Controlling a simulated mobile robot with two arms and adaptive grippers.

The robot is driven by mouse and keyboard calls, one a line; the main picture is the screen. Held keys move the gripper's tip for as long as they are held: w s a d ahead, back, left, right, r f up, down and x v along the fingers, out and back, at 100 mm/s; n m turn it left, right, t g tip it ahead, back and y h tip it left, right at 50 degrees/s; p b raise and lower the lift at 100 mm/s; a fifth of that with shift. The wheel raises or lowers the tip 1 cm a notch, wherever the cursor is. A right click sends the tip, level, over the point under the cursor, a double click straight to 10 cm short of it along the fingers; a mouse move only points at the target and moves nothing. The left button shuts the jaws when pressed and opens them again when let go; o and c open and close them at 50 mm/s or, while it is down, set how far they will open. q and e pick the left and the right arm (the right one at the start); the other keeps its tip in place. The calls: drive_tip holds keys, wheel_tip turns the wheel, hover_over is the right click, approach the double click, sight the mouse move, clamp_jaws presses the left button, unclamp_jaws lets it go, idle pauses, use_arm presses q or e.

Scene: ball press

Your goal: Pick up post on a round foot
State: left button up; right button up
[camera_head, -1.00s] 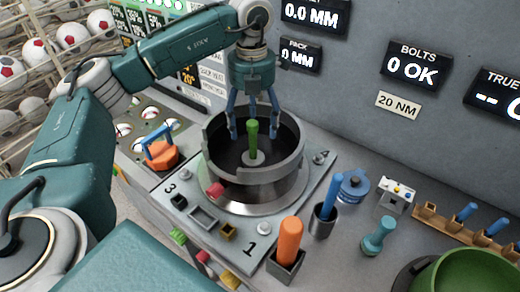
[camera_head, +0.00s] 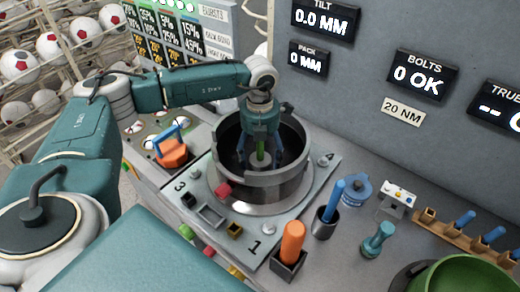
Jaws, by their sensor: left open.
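The post is a green upright rod (camera_head: 261,157) standing inside the dark round pot (camera_head: 290,178). In the earlier head view its pale round foot shows on the pot floor; now the foot is mostly hidden. My left gripper (camera_head: 260,162) points down into the pot from above. Its blue fingers are open, one on each side of the green rod. The gripper body covers the rod's top, and I cannot tell whether a finger touches it. My right gripper is not in view.
The pot's raised wall surrounds the gripper closely. Nearby stand an orange block with a blue handle (camera_head: 172,150), an orange rod in a square holder (camera_head: 291,245), a blue rod in a cup (camera_head: 330,210) and a teal knobbed piece (camera_head: 377,240). A grey wall with displays rises behind.

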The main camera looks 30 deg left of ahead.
use_arm(q)
drive_tip(key=c, duration=1.2)
drive_tip(key=shift+w, duration=0.1)
drive_tip(key=shift+c, duration=1.3)
drive_tip(key=shift+r, duration=0.1)
